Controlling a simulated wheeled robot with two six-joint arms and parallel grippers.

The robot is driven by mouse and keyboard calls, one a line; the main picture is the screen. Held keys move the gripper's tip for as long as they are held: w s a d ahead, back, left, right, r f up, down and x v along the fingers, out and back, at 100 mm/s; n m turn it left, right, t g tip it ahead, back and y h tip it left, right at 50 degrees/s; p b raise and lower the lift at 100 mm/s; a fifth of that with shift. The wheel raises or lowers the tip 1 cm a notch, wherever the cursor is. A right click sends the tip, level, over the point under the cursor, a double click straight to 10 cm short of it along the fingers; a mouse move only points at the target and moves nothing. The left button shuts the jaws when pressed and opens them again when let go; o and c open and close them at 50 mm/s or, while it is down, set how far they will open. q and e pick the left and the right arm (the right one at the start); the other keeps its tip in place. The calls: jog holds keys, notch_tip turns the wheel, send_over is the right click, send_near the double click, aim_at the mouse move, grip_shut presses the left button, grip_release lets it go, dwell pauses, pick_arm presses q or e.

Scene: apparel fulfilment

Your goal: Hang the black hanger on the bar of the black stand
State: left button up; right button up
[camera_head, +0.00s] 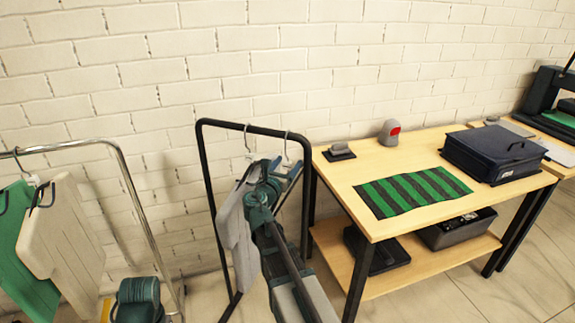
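The black stand (206,170) is an upright frame left of the table, with its bar (225,124) across the top. Two hooks show at the bar. The left hook (247,138) is above a grey garment (237,235) hanging in the stand. The right hook (287,145) is over a dark hanger (292,176), by the bar's right end; whether it rests on the bar I cannot tell. My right gripper (270,172) is just below the bar, beside this hanger and overlapping it in view. Its fingers are too small and covered to read. My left gripper is out of view.
A chrome rail (90,143) at left holds a green garment (25,250) and a beige garment (62,235). The wooden table (345,175) stands close to the black stand's right, with a striped cloth (412,191) and a dark case (492,152). A brick wall is behind.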

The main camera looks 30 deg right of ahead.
jog(key=v, duration=1.3)
jog(key=shift+s+a, duration=0.2)
jog(key=shift+a, duration=0.15)
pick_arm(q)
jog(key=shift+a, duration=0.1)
pick_arm(e)
jog(key=shift+f, duration=0.1)
dwell(0.3)
